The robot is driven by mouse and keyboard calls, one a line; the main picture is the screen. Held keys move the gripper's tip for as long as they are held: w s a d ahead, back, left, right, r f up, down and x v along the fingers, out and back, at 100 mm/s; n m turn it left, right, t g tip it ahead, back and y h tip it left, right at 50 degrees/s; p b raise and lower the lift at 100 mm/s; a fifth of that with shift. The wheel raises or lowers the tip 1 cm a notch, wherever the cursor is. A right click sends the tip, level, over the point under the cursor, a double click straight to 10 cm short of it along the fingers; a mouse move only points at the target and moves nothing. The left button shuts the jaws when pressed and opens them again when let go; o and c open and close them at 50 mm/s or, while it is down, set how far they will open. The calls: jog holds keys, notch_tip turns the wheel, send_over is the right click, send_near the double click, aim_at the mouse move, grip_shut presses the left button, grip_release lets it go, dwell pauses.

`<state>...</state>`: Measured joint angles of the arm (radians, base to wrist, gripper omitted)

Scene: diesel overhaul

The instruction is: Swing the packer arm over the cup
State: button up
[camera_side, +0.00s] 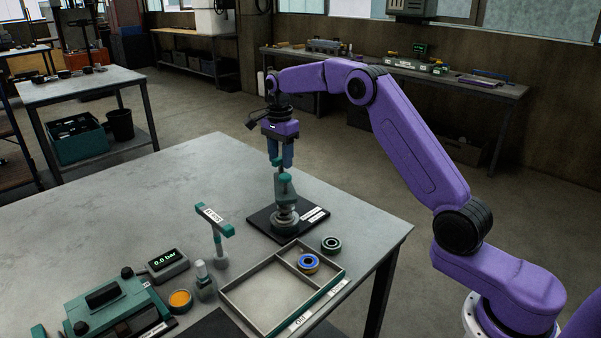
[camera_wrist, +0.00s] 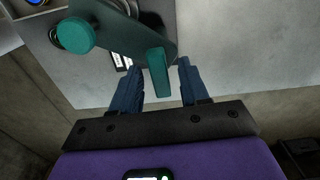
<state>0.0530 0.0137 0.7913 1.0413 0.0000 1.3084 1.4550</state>
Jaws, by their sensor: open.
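The packer stand (camera_side: 285,218) is on a black base plate (camera_side: 262,217) near the far right table edge. Its grey-green packer arm (camera_wrist: 125,35) has a round teal knob (camera_wrist: 75,36) and a teal end tab (camera_wrist: 158,72) in the wrist view. The arm's teal top (camera_side: 286,178) also shows in the side view. My gripper (camera_side: 281,160) points down just above it. Its blue fingers (camera_wrist: 160,82) are open, one on each side of the tab; I cannot tell whether they touch it. I cannot make out the cup clearly; the packer arm hides much of the base in the wrist view.
A divided tray (camera_side: 268,297) holds a blue-rimmed ring (camera_side: 308,263). A dark green ring (camera_side: 331,244) lies beside it. A teal T-shaped tool (camera_side: 216,232), a pressure display (camera_side: 163,262) and a teal fixture (camera_side: 108,305) stand left. The table (camera_side: 130,205) is clear at far left.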

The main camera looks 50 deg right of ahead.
grip_shut()
dwell(0.3)
grip_release()
dwell(0.3)
jog(key=shift+r, duration=2.75)
jog(key=shift+r, duration=0.15)
jog(key=shift+r, duration=1.85)
